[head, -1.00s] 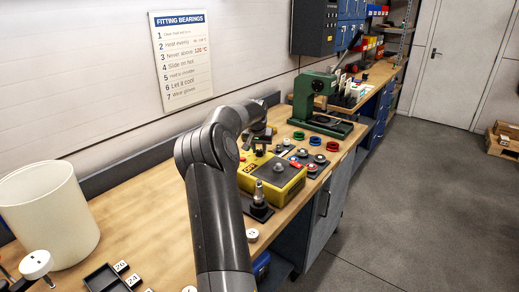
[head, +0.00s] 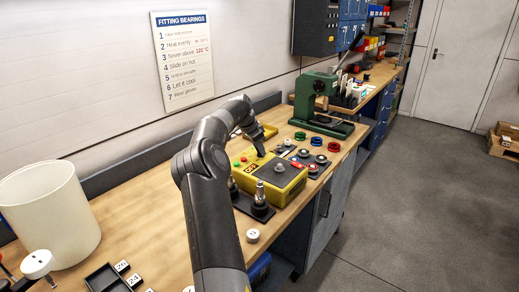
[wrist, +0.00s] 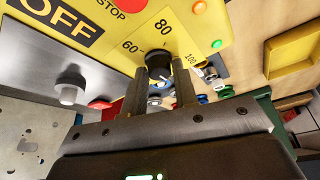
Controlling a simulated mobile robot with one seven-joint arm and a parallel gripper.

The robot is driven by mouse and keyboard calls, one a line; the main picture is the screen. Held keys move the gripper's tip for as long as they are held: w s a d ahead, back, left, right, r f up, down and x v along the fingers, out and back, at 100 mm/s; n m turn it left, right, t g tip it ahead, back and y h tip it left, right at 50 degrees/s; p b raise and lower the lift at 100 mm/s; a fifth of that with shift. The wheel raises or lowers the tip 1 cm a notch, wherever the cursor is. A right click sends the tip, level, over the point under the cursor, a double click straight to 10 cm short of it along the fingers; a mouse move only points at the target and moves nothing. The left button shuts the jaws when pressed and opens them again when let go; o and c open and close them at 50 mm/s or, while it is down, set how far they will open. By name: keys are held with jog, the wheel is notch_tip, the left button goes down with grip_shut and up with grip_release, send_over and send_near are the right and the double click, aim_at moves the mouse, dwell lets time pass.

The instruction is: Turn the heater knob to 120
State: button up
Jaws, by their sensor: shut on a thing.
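The yellow heater (head: 290,185) stands on the wooden bench, its OFF label facing me in the head view. My gripper (head: 260,152) points down at the heater's far top edge. In the wrist view my gripper (wrist: 162,72) has both fingers close together right by the dial scale (wrist: 165,42) on the yellow panel, where 60, 80 and 100 can be read. The knob's pointer cannot be made out, nor can a 120 mark.
Metal posts (head: 260,196) stand at the heater's near side. Bearings and coloured rings (head: 333,147) lie to its right, before a green press (head: 318,98). A yellow tray (head: 268,132) lies behind my gripper. A white bin (head: 48,215) stands at left.

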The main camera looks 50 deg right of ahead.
jog(key=shift+m, duration=0.6)
jog(key=o, duration=1)
jog(key=v, duration=1.1)
jog(key=shift+w+d, duration=0.15)
jog(key=shift+w, duration=0.15)
